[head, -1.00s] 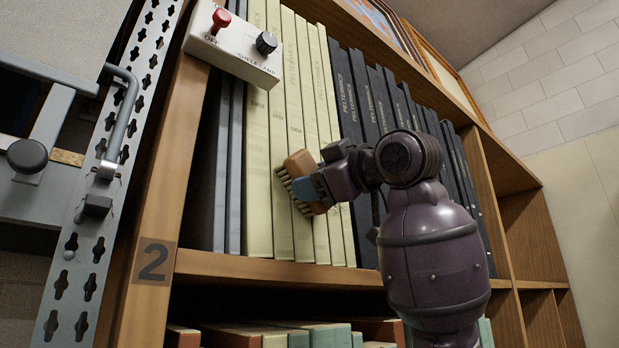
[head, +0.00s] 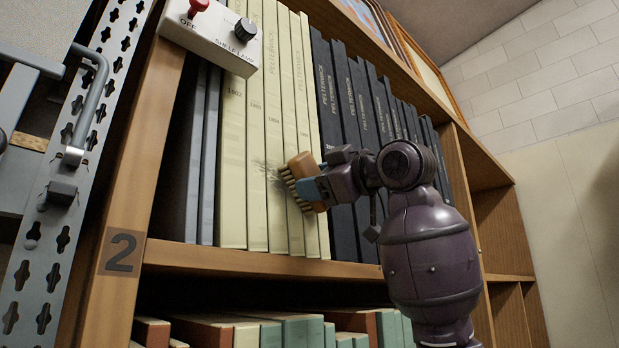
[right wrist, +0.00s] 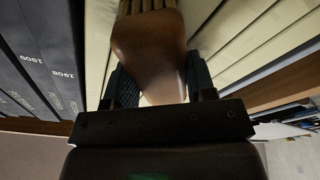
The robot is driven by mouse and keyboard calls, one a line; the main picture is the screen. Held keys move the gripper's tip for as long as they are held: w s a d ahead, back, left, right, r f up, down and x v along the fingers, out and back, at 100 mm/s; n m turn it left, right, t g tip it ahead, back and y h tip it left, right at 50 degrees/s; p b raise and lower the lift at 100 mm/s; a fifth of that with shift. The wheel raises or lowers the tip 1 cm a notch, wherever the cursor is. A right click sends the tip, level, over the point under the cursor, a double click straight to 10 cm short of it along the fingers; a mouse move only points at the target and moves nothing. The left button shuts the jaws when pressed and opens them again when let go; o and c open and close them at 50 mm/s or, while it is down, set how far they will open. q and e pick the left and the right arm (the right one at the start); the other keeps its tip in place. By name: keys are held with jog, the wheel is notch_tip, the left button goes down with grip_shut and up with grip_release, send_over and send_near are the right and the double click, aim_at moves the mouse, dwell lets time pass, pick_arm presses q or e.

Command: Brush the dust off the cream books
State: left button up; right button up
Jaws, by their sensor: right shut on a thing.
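The cream books (head: 234,165) stand upright in a row on the middle shelf in the head view. A grey dusty smudge (head: 262,165) shows on their spines just left of the brush. My right gripper (head: 318,187) is shut on a wooden brush (head: 300,172), whose bristles point left toward the cream spines. I cannot tell whether the bristles touch them. In the right wrist view the brush's rounded wooden body (right wrist: 148,50) sits between the two fingers, with the bristles at the top by the cream books. My left gripper is not in view.
Dark blue books (head: 345,120) stand right of the cream ones, grey-blue books (head: 198,160) to their left. A lamp switch box (head: 215,35) juts out at the upper left. A post numbered 2 (head: 122,252) borders the shelf. Empty compartments (head: 500,225) lie at the right.

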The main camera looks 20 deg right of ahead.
jog(key=shift+w+d, duration=0.25)
jog(key=shift+d, duration=0.35)
jog(key=shift+w+d, duration=0.2)
jog(key=shift+d, duration=0.45)
jog(key=shift+w+d, duration=0.25)
jog(key=shift+d, duration=0.35)
jog(key=shift+d, duration=0.1)
